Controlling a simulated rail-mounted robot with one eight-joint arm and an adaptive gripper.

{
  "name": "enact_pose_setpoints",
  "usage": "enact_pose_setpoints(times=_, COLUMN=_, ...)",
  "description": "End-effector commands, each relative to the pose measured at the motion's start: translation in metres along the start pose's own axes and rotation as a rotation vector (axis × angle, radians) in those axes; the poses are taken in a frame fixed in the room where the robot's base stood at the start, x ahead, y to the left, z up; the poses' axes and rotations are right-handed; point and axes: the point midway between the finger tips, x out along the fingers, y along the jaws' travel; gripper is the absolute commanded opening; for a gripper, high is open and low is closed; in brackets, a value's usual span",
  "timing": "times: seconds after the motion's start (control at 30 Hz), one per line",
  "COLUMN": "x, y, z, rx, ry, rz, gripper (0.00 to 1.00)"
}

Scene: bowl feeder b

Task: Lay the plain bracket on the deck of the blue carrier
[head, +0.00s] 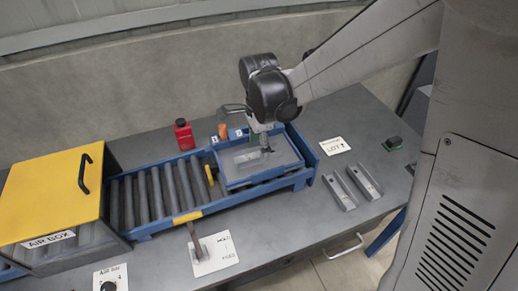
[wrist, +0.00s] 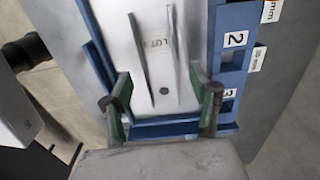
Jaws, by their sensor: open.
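The blue carrier (head: 232,185) sits at the right end of the roller conveyor; its blue rim (wrist: 165,127) crosses the wrist view. A grey channel-shaped bracket (wrist: 157,75) with a small "LOT" label lies on its pale deck; it shows faintly in the head view (head: 246,156). My gripper (head: 266,150) is over the carrier. In the wrist view its fingers (wrist: 160,97) are spread apart, one on each side of the bracket's near end, with no visible grip on it. Two more grey brackets (head: 340,192) (head: 364,182) lie on the table to the right. Which bracket is plain, I cannot tell.
A yellow air box (head: 45,195) covers the conveyor's left end. A red bottle (head: 183,135) and an orange item (head: 223,131) stand behind the conveyor.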

Motion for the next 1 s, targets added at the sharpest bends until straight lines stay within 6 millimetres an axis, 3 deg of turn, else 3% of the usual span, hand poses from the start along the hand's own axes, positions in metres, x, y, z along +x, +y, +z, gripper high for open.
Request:
enact_pose_setpoints(times=0.4, x=-0.077, y=0.001, z=0.000, rx=0.000, ry=0.000, rz=0.000, gripper=0.57)
enact_pose_setpoints(times=0.73, x=-0.104, y=0.003, z=-0.002, rx=-0.014, ry=0.000, rz=-0.007, gripper=0.57)
enact_pose_setpoints(times=0.87, x=-0.114, y=0.017, z=-0.012, rx=-0.086, ry=0.003, rz=-0.044, gripper=0.57)
enact_pose_setpoints(times=1.0, x=-0.130, y=0.043, z=-0.030, rx=-0.237, ry=0.020, rz=-0.116, gripper=0.57)
